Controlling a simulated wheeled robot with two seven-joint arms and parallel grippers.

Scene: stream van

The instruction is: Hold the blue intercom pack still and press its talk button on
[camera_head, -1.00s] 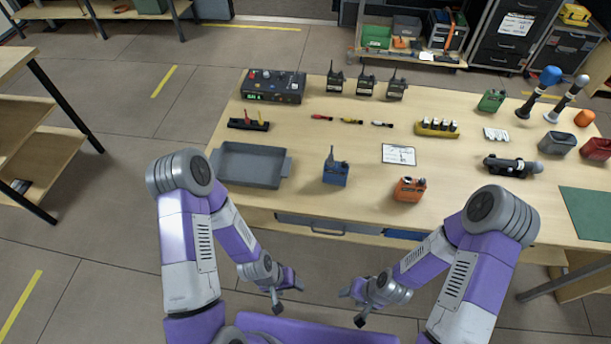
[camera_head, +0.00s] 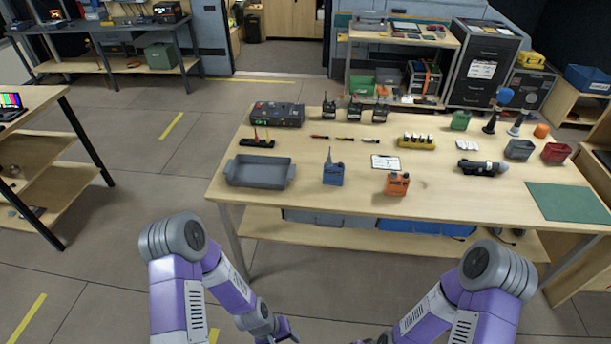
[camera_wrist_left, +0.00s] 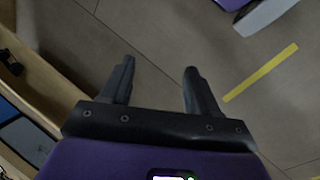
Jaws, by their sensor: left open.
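The blue intercom pack (camera_head: 333,174) stands upright near the front edge of the wooden table (camera_head: 440,205), with a thin antenna on top. Its talk button is too small to make out. An orange pack (camera_head: 397,184) stands to its right. My left gripper (camera_head: 288,334) is low in front of the table, at the bottom of the head view, well apart from the blue pack. In the left wrist view its two fingers (camera_wrist_left: 158,85) are spread with only floor between them. My right gripper is out of view below the head picture; only its arm shows.
A grey tray (camera_head: 260,172) lies left of the blue pack and a clipboard card (camera_head: 385,162) lies behind it on the right. Several black radios (camera_head: 355,110) stand at the back beside a control box (camera_head: 277,115). A green mat (camera_head: 567,203) covers the right end.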

